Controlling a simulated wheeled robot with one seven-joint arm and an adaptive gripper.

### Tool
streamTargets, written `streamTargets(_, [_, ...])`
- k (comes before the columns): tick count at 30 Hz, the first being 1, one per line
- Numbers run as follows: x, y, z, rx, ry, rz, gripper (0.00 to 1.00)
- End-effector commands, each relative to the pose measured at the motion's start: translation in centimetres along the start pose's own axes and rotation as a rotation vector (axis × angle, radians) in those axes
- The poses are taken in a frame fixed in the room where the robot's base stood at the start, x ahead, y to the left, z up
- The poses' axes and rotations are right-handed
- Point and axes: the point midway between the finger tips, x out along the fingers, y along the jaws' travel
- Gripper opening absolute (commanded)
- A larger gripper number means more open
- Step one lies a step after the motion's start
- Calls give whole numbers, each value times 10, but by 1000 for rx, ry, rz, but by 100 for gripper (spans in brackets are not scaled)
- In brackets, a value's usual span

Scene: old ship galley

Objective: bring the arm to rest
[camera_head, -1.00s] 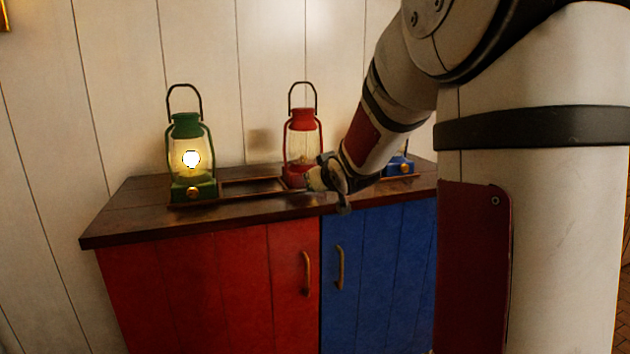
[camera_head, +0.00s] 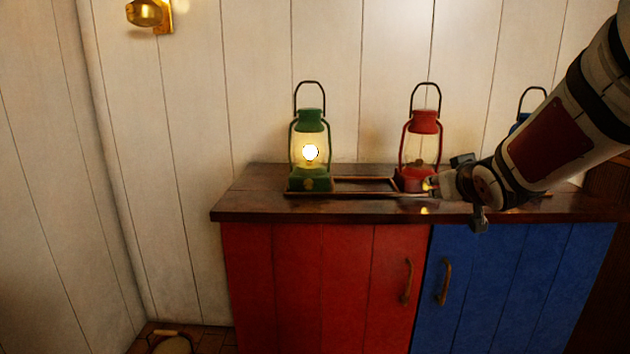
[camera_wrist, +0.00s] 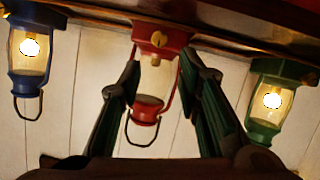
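My gripper (camera_head: 440,186) is in front of the red lantern (camera_head: 420,140), close to its base; contact cannot be told. In the wrist view, where the scene appears upside down, my gripper (camera_wrist: 160,65) is open, its dark fingers spread to either side of the red lantern (camera_wrist: 155,85) with nothing held. The red lantern stands upright and shows no bright glow. The green lantern (camera_head: 310,172) stands at the left, lit. The blue lantern (camera_head: 524,122) is mostly hidden behind my arm; the wrist view shows it lit (camera_wrist: 27,85).
The lanterns stand along a low-railed rack (camera_head: 365,180) on the dark counter top (camera_head: 260,205). Below are a red door (camera_head: 300,280) and a blue door (camera_head: 520,285) with brass handles. A plank wall (camera_head: 390,50) rises close behind. Floor shows at lower left, with a round handled object (camera_head: 172,344).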

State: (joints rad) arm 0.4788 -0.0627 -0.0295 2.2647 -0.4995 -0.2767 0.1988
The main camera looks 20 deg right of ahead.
Motion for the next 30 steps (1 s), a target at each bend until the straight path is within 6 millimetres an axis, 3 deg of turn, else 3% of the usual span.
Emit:
streamTargets(5, [-13,-9,6,4,-48,1,31])
streamTargets(8, [-37,-23,20,11,-139,2,31])
streamTargets(14, [-115,-65,73,28,-411,-34,31])
streamTargets(21, [-228,-110,147,15,-747,-141,31])
streamTargets(30, [-335,-135,208,-47,-1034,-275,31])
